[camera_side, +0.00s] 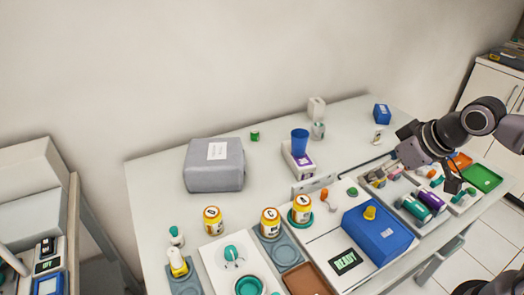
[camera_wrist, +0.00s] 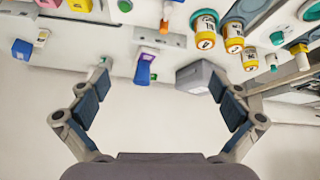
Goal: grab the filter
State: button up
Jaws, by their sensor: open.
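I cannot tell for sure which thing is the filter; nothing in view is clearly marked as one. My gripper (camera_side: 448,180) is at the right in the side view, above the sectioned tray (camera_side: 405,212) of small bottles and coloured parts. In the wrist view my gripper (camera_wrist: 160,70) has its two fingers spread wide, with nothing held between them. Beyond the fingers in that view are a purple-and-blue item (camera_wrist: 145,66) and a grey case (camera_wrist: 197,76). The grey case also stands at the back left of the table in the side view (camera_side: 214,172).
A blue case (camera_side: 385,245) with a yellow knob and a READY display (camera_side: 345,262) stand near the front. Yellow-banded bottles (camera_side: 270,222) stand at the middle front. A blue cup (camera_side: 299,140) and small boxes are at the back. The table's left back has free room.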

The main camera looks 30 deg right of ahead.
jog(key=s+d+f+m, duration=0.2)
jog(key=shift+s+d+f, duration=0.15)
jog(key=shift+d+f, duration=0.2)
jog(key=shift+d, duration=0.05)
jog(key=c, duration=0.9)
jog(key=shift+o, duration=0.2)
jog(key=w+a+r+n+g, duration=0.1)
jog(key=w+a+r+n, duration=0.3)
jog(key=w+a+r, duration=0.4)
jog(key=n+g+y, duration=0.1)
jog(key=n+g, duration=0.5)
jog(key=n, duration=0.6)
send_over(174, 229)
jog(key=d, duration=0.1)
notch_tip(174, 229, down, 15)
jog(key=shift+a+f, duration=0.2)
jog(key=shift+f, duration=1.5)
jog(key=shift+a+f, duration=0.2)
jog(key=shift+f, duration=1.55)
jog(key=shift+a+f, duration=0.2)
jog(key=shift+f, duration=1.5)
